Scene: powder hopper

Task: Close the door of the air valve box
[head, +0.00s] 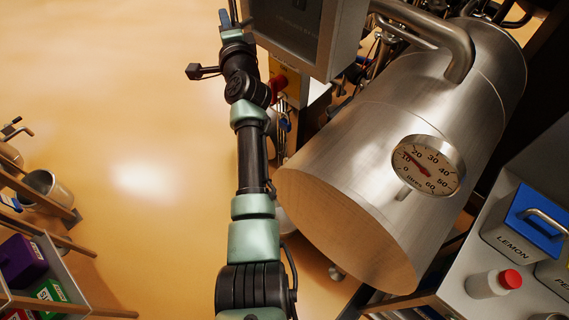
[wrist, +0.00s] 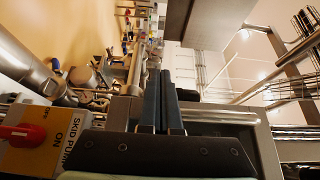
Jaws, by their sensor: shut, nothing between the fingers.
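A grey metal box with a dark front panel (head: 290,30) stands at the top of the head view, cut off by the frame edge. It appears to be the air valve box, but I cannot tell for sure how far its door stands open. My gripper (head: 231,14) is at the top edge of the head view, just left of this box. In the wrist view my gripper (wrist: 168,80) is shut and empty, with its two dark fingers together. A grey panel (wrist: 204,22) rises beyond the fingertips, and a grey metal frame (wrist: 262,140) lies right of the fingers.
A yellow switch plate (wrist: 45,150) with a red knob, marked SKID PUMP, is close at lower left in the wrist view. A large steel drum with a dial gauge (head: 428,166) stands right of my arm. The floor (head: 130,120) to the left is open.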

